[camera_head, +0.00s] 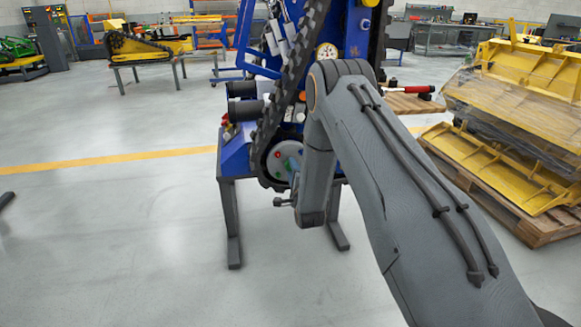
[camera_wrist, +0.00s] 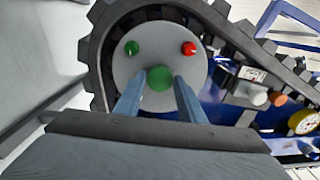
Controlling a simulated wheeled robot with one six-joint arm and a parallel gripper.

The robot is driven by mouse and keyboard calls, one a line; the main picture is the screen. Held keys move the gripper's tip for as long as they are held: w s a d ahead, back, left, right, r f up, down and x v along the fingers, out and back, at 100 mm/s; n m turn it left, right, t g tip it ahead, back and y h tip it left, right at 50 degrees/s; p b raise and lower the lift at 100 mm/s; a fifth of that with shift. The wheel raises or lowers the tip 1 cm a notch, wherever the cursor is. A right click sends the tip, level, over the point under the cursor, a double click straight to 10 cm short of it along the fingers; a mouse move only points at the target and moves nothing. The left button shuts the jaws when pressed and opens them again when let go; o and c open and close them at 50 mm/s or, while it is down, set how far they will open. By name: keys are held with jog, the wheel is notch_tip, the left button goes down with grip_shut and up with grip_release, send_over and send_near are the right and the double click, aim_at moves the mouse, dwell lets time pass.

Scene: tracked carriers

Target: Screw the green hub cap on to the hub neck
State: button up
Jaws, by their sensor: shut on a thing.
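A round green hub cap (camera_wrist: 160,78) sits between the fingertips of my gripper (camera_wrist: 160,88) in the wrist view. My gripper is shut on it, with one blue-grey finger on each side. The cap is in front of a grey wheel disc (camera_wrist: 158,38), which also shows in the head view (camera_head: 283,158). The hub neck is hidden, and I cannot tell whether the cap touches it. A smaller green knob (camera_wrist: 131,47) and a red knob (camera_wrist: 189,48) are on the disc above the cap, left and right.
A black toothed track (camera_wrist: 97,62) curves closely around the disc. The blue carrier frame (camera_head: 236,158) stands on legs, with gauges and coloured buttons beside the track. Yellow metal parts (camera_head: 511,95) are stacked on a pallet at right.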

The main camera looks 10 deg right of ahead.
jog(key=m, duration=0.9)
jog(key=shift+a+m+p, duration=0.1)
jog(key=shift+m+p, duration=0.2)
jog(key=shift+p, duration=0.1)
jog(key=o, duration=0.8)
jog(key=shift+o, duration=0.2)
